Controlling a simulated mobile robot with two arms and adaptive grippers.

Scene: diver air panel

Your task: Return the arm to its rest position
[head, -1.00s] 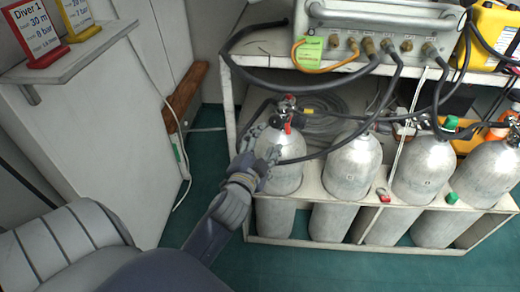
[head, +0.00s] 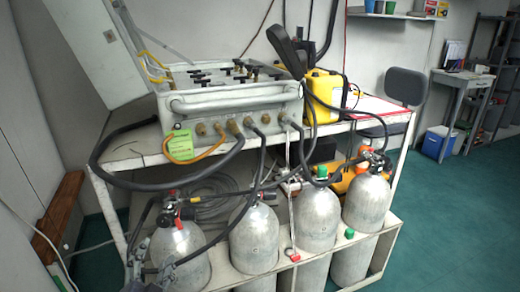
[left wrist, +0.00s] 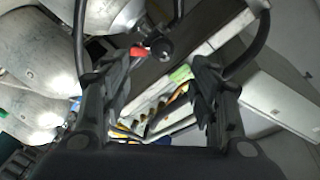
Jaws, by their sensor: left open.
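My left gripper (head: 148,264) shows at the bottom left of the head view, beside the leftmost silver cylinder (head: 182,250). In the left wrist view its two dark fingers (left wrist: 158,80) are spread apart with nothing held between them. Beyond them are a cylinder valve with a red part (left wrist: 140,51) and a black knob. Whether a finger touches the cylinder or a hose, I cannot tell. The rest of my left arm is outside the head view. My right gripper is not in view.
Several cylinders stand in a white rack (head: 395,236) under a shelf. The grey air panel (head: 230,103) with black hoses sits on top, beside a yellow container (head: 325,97). A wooden piece (head: 58,215) leans at left. Green floor (head: 460,215) is clear at right.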

